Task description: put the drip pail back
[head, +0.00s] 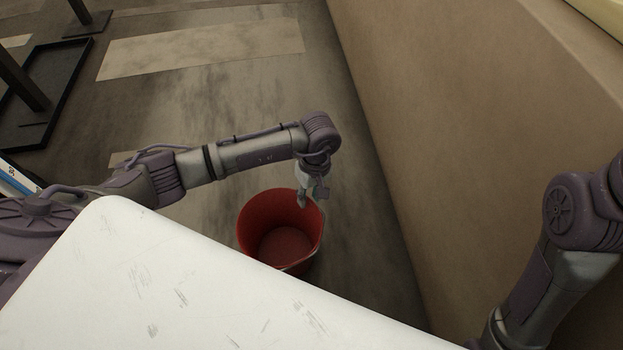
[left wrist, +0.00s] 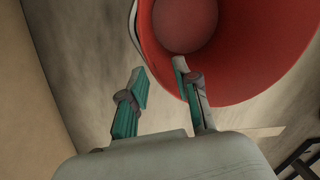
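The red drip pail (head: 258,215) stands upright on the floor beside the beige wall, and its inside looks empty. Its lower near part is hidden. A thin pale handle or rim edge shows along its side. My left gripper (head: 303,196) is at the pail's far right rim, pointing down. In the left wrist view the two fingers of the left gripper (left wrist: 160,76) are spread apart. One finger overlaps the inside of the pail (left wrist: 235,45); the other is outside it, with the rim edge between them. I cannot tell whether either touches. My right gripper is out of view.
The beige wall (head: 440,130) runs close along the right of the pail. Open floor (head: 200,110) lies beyond and to the left, with paler patches. A black tray-like frame with a post (head: 62,85) stands at the far left.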

